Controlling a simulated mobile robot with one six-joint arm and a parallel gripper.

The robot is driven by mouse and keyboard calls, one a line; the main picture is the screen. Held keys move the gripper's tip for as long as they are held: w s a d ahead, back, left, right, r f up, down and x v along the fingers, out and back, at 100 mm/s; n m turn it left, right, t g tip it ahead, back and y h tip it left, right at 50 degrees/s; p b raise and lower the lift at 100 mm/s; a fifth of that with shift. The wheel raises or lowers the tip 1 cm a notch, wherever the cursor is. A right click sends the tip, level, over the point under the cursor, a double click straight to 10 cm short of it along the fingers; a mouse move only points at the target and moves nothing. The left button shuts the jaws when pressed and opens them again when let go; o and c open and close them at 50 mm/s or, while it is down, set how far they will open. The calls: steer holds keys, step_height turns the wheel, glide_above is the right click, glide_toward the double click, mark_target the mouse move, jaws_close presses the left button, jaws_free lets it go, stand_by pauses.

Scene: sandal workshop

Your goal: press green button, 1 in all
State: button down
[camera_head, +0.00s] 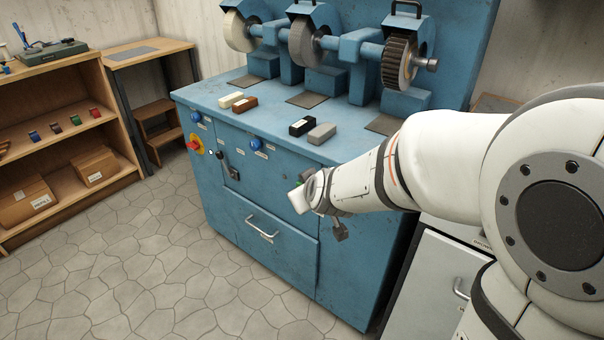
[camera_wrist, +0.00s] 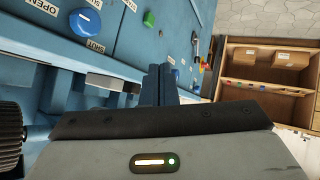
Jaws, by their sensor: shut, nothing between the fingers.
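In the head view only a small green patch shows beside my gripper (camera_head: 299,200), which hides most of that spot. My gripper is in front of the panel. In the wrist view its fingers (camera_wrist: 158,86) are together, with nothing between them. The button lies above the fingertips in that picture, apart from them.
The blue machine (camera_head: 265,212) carries grinding wheels (camera_head: 301,42) and several blocks (camera_head: 322,133) on top. A red and yellow switch (camera_head: 195,144) and a black lever (camera_head: 232,172) are on its front. Wooden shelves (camera_head: 65,140) stand at left. The stone floor (camera_head: 140,260) is clear.

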steer(key=w+a+f+n+t+b, duration=0.2)
steer(key=w+a+f+t+b, duration=0.1)
steer(key=f+b, duration=0.3)
steer(key=w+a+f+n+t+b, duration=0.2)
steer(key=w+a+f+b, duration=0.3)
steer(key=f, duration=0.4)
steer(key=shift+a+f+t+b, duration=0.35)
steer(key=shift+a+t+b, duration=0.35)
steer(key=shift+t, duration=0.2)
steer(key=w+d, duration=0.5)
steer(key=w, duration=0.2)
steer(key=shift+d, duration=0.25)
stand_by(0.6)
steer(key=shift+w+d+b, duration=0.25)
steer(key=shift+w+b, duration=0.1)
